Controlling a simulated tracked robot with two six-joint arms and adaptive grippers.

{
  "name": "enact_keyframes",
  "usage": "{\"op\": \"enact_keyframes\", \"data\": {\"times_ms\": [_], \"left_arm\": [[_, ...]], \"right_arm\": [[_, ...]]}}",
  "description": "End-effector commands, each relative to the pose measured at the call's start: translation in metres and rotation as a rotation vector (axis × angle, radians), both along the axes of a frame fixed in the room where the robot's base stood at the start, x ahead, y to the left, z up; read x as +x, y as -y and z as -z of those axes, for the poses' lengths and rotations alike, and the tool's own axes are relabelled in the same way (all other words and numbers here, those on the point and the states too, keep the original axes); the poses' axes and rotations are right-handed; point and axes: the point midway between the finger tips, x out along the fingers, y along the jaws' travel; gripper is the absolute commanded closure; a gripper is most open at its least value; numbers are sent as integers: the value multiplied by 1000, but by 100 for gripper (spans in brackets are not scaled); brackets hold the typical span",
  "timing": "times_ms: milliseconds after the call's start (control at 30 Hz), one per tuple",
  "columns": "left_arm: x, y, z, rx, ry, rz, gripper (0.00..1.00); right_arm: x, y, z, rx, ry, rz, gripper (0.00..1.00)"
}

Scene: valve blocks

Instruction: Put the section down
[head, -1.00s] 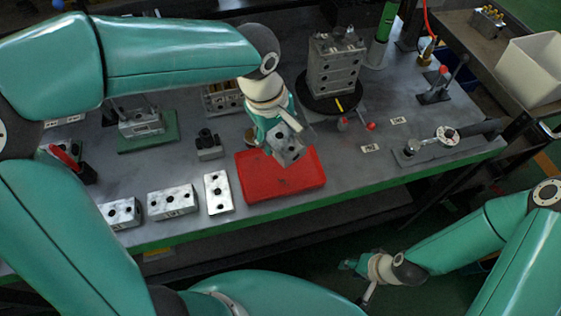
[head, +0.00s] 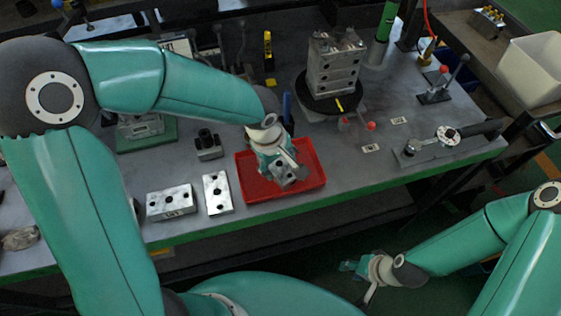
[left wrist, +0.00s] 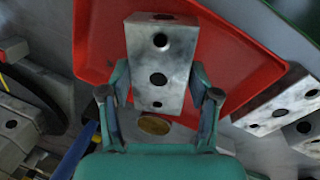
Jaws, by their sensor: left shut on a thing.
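My left gripper (head: 282,170) is shut on a silver metal section with round holes (head: 289,180). In the left wrist view the section (left wrist: 162,60) sits between the two fingers (left wrist: 160,95), with the red tray (left wrist: 235,55) behind it. In the head view the section is over the middle of the red tray (head: 252,190). I cannot tell whether it touches the tray floor. The gripper hides part of it. My right gripper (head: 355,270) hangs low in front of the bench, away from the section; its opening is unclear.
Two loose silver blocks (head: 171,202) (head: 217,193) lie left of the tray. A stacked block (head: 333,68) stands on a black round turntable (head: 316,104) behind it. A small dark fixture (head: 208,147) is left of the tray.

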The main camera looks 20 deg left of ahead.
Motion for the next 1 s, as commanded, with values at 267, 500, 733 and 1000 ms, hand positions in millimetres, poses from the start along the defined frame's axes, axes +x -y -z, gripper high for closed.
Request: {"op": "enact_keyframes", "data": {"times_ms": [267,500,733,1000], "left_arm": [[-1,0,0,1,-2,0,13],[0,0,-1,1,-1,0,13],[-2,-2,-19,0,3,-1,13],[-10,-8,-72,-1,7,-1,13]], "right_arm": [[0,0,0,0,0,0,60],[0,0,0,0,0,0,60],[0,0,0,0,0,0,60],[0,0,-1,0,0,0,60]]}}
